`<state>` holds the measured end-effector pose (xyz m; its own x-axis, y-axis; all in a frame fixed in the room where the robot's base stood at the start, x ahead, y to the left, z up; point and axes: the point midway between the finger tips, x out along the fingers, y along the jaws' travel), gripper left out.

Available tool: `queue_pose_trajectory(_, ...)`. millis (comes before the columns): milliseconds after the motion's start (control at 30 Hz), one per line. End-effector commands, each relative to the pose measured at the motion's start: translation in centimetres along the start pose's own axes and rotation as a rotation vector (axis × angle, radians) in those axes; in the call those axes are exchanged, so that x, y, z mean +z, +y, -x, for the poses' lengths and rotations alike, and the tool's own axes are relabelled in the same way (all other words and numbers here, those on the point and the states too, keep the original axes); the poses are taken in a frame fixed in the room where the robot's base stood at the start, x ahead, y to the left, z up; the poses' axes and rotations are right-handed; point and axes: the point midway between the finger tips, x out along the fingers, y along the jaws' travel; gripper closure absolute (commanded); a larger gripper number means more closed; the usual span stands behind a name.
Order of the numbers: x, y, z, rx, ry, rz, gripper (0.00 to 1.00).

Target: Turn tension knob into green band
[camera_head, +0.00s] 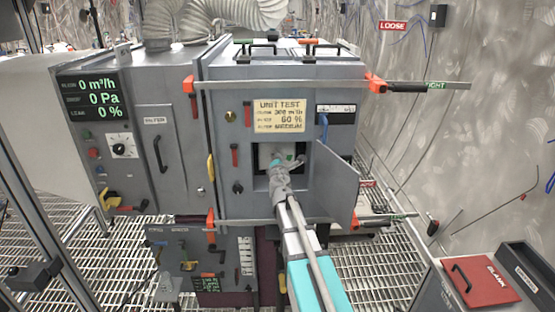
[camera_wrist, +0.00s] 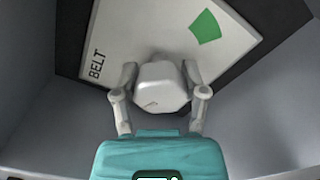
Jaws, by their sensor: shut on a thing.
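The tension knob (camera_wrist: 160,86) is a pale, rounded, faceted knob in the middle of the wrist view. My gripper (camera_wrist: 160,92) has a finger on each side of it and is shut on it. The knob sits on a white plate (camera_wrist: 118,45) lettered "BELT". The green band (camera_wrist: 205,27) is a wedge on that plate, up and to the right of the knob. Any pointer on the knob is hard to make out. In the head view my gripper (camera_head: 279,168) reaches into the square opening of the grey cabinet (camera_head: 225,190), and the knob is hidden there.
An open door (camera_head: 333,185) stands just right of my arm at the opening. Grey walls (camera_wrist: 258,120) close in around my gripper. Horizontal bars with orange ends (camera_head: 280,84) cross the cabinet front. A red "BLANK" panel (camera_head: 480,280) lies at the lower right.

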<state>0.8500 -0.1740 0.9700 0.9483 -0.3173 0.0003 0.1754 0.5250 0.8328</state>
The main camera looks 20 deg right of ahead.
Motion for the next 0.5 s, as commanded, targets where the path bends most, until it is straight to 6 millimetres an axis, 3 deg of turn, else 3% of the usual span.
queue_pose_trajectory(367, 0.00, 0.05, -0.25, 0.000, 0.000, 0.008, 0.92)
queue_pose_trajectory(400, 0.00, 0.05, -0.25, 0.000, 0.000, 0.008, 0.42)
queue_pose_trajectory(500, 0.01, 0.05, -0.22, 0.000, 0.000, 0.008, 0.23)
